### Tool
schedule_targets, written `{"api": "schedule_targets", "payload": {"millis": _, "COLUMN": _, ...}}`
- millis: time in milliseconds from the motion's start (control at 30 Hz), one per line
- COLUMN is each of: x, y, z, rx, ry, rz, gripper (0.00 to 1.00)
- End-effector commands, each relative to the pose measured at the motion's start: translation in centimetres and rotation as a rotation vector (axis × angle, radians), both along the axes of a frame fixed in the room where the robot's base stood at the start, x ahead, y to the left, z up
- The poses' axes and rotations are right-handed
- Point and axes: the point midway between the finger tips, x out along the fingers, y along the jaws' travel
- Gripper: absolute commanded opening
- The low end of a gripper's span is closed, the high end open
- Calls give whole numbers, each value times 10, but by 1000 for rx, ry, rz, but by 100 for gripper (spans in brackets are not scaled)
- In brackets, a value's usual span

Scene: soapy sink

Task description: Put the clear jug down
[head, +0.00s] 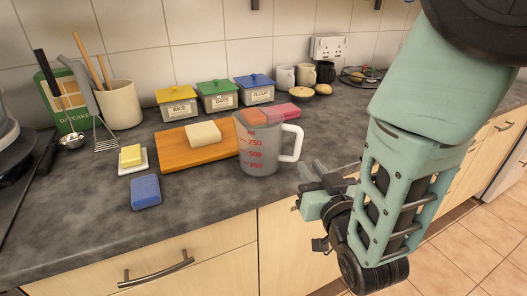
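The clear jug (262,152), with red measuring marks and a white handle (293,143) on its right, appears upright at the front right of the wooden board, with its base on the dark worktop. My gripper (312,172) is at the worktop's front edge, to the right of the jug and a little below its handle. Its fingers look parted, with nothing seen between them, and they appear clear of the handle.
A wooden board (172,152) carries a pale block (203,134). Left of it are butter on a dish (132,157) and a blue sponge (146,192). Labelled tins (216,97) and pinkish blocks (283,111) stand behind. Bare worktop (205,210) lies in front.

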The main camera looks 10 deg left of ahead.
Motion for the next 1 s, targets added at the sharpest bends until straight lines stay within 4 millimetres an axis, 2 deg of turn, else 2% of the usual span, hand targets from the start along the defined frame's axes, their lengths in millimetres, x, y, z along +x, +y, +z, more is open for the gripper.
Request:
{"api": "schedule_targets", "payload": {"millis": 100, "x": 22, "y": 9, "z": 4, "rx": 0, "ry": -1, "rz": 0, "gripper": 20}}
{"api": "schedule_targets", "payload": {"millis": 200, "x": 35, "y": 15, "z": 4, "rx": 0, "ry": 0, "rz": -1, "gripper": 20}}
{"api": "schedule_targets", "payload": {"millis": 467, "x": 52, "y": 23, "z": 5, "rx": 0, "ry": 0, "rz": 1, "gripper": 20}}
{"api": "schedule_targets", "payload": {"millis": 700, "x": 83, "y": 37, "z": 7, "rx": 0, "ry": -1, "rz": 0, "gripper": 20}}
{"api": "schedule_targets", "payload": {"millis": 833, "x": 92, "y": 40, "z": 6, "rx": 0, "ry": 0, "rz": -1, "gripper": 20}}
{"api": "schedule_targets", "payload": {"millis": 1000, "x": 93, "y": 40, "z": 5, "rx": 0, "ry": 1, "rz": 0, "gripper": 20}}
